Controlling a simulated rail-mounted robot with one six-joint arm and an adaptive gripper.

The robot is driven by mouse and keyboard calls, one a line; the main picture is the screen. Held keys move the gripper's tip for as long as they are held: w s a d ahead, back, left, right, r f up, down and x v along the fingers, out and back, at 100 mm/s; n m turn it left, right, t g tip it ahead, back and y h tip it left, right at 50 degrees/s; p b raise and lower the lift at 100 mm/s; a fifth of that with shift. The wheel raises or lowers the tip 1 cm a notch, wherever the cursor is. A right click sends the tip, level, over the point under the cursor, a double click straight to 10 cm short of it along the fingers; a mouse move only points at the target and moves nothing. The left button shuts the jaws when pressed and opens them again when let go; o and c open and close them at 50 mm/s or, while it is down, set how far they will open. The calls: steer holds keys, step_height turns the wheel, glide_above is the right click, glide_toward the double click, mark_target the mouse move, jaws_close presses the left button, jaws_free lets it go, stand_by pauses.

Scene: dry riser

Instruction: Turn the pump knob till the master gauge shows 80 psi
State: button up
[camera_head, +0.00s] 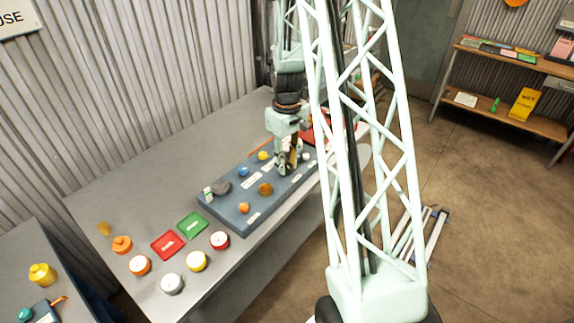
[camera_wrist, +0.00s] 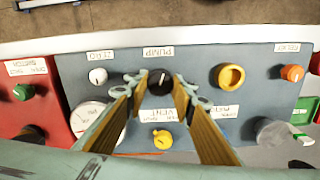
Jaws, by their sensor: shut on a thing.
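The black pump knob (camera_wrist: 160,84) sits under an upside-down PUMP label on the blue-grey panel (camera_wrist: 205,55). My gripper (camera_wrist: 158,88) is shut on the pump knob, with one finger on each side of it. A round white dial (camera_wrist: 88,112), which looks like a gauge, is left of the knob in the wrist view. The left finger partly covers it, and its reading cannot be made out. In the head view, my gripper (camera_head: 287,172) points down at the far part of the panel (camera_head: 225,213). The pump knob cannot be made out there.
Several coloured round pieces and red and green trays (camera_head: 168,245) lie on the bench nearby.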

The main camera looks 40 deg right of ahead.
mark_target(287, 166)
steer(key=o, duration=0.8)
steer(key=shift+o, duration=0.2)
steer(key=shift+r, duration=0.15)
step_height(287, 166, up, 12)
stand_by(0.6)
stand_by(0.3)
stand_by(0.3)
